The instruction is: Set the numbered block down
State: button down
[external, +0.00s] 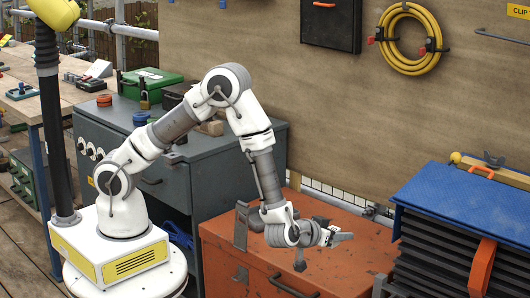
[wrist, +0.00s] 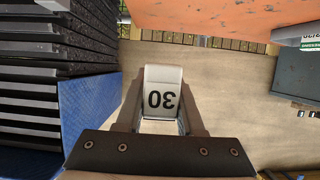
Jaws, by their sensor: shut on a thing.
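The numbered block (wrist: 162,76) is light grey with a black "30" that reads upside down in the wrist view. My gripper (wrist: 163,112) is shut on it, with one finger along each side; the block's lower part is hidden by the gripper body. In the external view my gripper (external: 341,238) points right, and appears in front of the orange cabinet's top. The block is too small there to make out clearly, and I cannot tell its height above the cabinet.
The orange cabinet (external: 336,270) stands below my arm. A black slatted stack with a blue top (external: 468,213) and orange handles stands close on the right. A grey cabinet (external: 173,172) is behind my arm. A yellow hose (external: 432,65) hangs on the wall.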

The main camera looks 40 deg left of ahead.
jog(key=b, duration=0.4)
send_over(344, 261)
notch_tip(344, 261, down, 8)
jog(key=shift+r, duration=0.25)
jog(key=shift+f+b, duration=0.55)
jog(key=shift+f, duration=1.35)
